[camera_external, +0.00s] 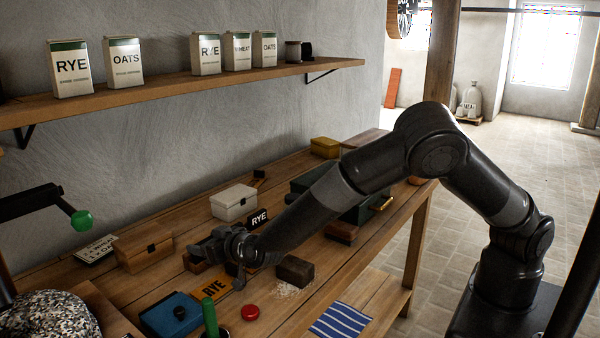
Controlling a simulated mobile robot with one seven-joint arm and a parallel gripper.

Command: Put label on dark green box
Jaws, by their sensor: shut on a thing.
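The dark green box (358,213) stands toward the back right of the bench, partly hidden behind my arm, with a brass handle at its right. An orange label (212,288) with "RYE" in black is tilted toward the camera at the front middle of the bench. My gripper (237,280) points down at the label's right edge and appears shut on it. The fingertips are small and dark, so the exact grip is hard to see. I cannot tell whether the label touches the bench.
A black "RYE" sign (258,217), white box (234,203), wooden box (143,250) and yellow box (325,147) stand on the bench. A dark brown block (294,270), blue box (171,315), red knob (250,312) and striped cloth (341,319) lie nearer the front.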

